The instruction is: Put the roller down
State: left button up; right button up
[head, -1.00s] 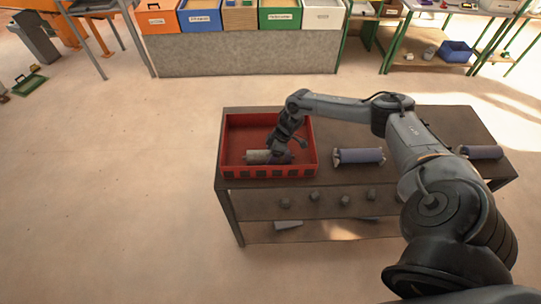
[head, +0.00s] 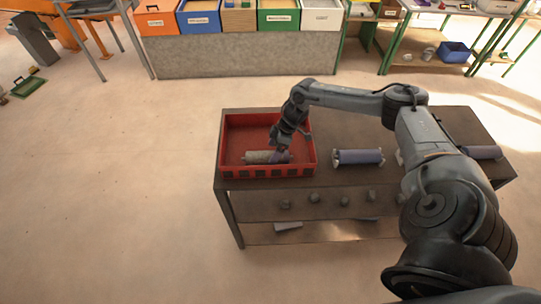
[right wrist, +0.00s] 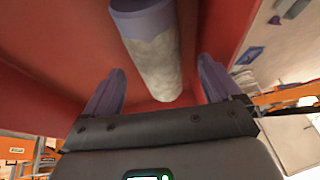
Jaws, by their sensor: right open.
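A roller (head: 262,157), part pale grey and part purple, lies in the red tray (head: 265,172) on the dark table. My right gripper (head: 279,146) is over the tray, just above the roller's right part. In the right wrist view the roller (right wrist: 150,50) shows between and beyond the two purple fingers of my right gripper (right wrist: 160,90). The fingers are spread apart, with clear gaps to the roller on both sides. The gripper is open and empty. My left gripper is not in view.
A second purple roller (head: 358,157) rests on the table right of the tray. A third (head: 482,152) lies at the table's right end, partly behind my right arm. Several small grey pieces (head: 314,198) are on the shelf below.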

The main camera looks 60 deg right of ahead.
jog(key=v, duration=0.7)
jog(key=shift+s+r, duration=0.1)
jog(key=shift+r, duration=0.2)
jog(key=shift+s, duration=0.1)
